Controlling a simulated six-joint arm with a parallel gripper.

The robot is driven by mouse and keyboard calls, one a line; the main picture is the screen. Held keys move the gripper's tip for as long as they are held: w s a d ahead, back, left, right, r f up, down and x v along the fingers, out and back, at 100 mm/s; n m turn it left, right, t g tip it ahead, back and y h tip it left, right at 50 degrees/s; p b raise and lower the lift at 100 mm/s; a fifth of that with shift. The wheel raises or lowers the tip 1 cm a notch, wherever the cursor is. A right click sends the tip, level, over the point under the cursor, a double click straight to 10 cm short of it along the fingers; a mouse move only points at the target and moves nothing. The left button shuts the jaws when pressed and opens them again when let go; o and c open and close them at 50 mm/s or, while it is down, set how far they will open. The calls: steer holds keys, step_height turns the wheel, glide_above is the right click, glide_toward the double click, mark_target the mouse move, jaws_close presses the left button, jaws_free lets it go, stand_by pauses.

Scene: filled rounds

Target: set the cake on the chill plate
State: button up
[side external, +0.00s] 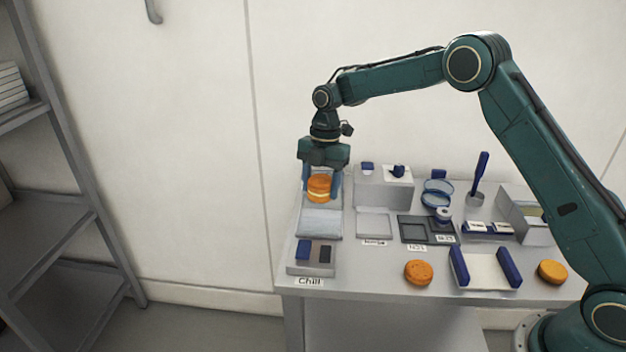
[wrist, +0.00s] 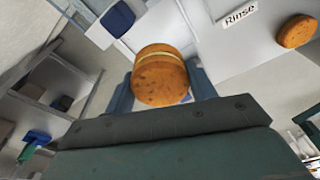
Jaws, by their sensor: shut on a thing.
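The cake (side external: 319,188) is an orange-brown sandwich of two rounds with a pale cream layer between them. It also shows in the wrist view (wrist: 162,78). My gripper (side external: 320,185) is shut on the cake, with one blue finger on each side. The cake is over the far part of the chill plate (side external: 320,224), a pale grey slab at the table's left end, behind the "Chill" label (side external: 309,281). I cannot tell whether the cake's underside touches the plate.
A block with a blue and a dark patch (side external: 315,256) stands in front of the plate. A raised grey box (side external: 370,190) is close to the right. Two loose orange rounds (side external: 418,272) (side external: 552,272) lie near the front edge, beside a blue-sided holder (side external: 485,270). Shelving (side external: 75,225) stands left.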

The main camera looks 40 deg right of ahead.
mark_target(324, 177)
steer(key=shift+f, duration=3.95)
steer(key=shift+f, duration=0.15)
steer(key=o, duration=0.7)
steer(key=r, duration=0.4)
steer(key=d+r, duration=0.1)
steer(key=r, duration=0.6)
steer(key=shift+w+d+r, duration=0.3)
steer(key=shift+w+r, duration=0.05)
steer(key=shift+r, duration=0.25)
steer(key=shift+r, duration=0.1)
